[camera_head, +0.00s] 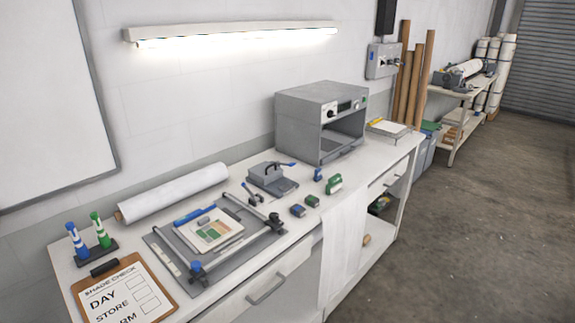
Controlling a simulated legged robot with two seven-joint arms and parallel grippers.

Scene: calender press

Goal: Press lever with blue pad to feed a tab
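A small grey press-like device (268,176) with a black top handle stands mid-bench. A short lever with a blue end (287,164) sticks out at its upper right. Another small dark lever with a blue end (245,186) stands just in front of it, beside the framed board. Which of them is the lever with the blue pad, I cannot tell at this size. No tab can be made out. Neither of my grippers is in view.
A grey framed board (165,258) carries a colour sheet. A white roll (172,192), clipboard (125,293), blue and green markers (100,231), small blue and green blocks (305,205) and a grey oven-like box (307,118) share the white bench. Open floor (470,240) lies right.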

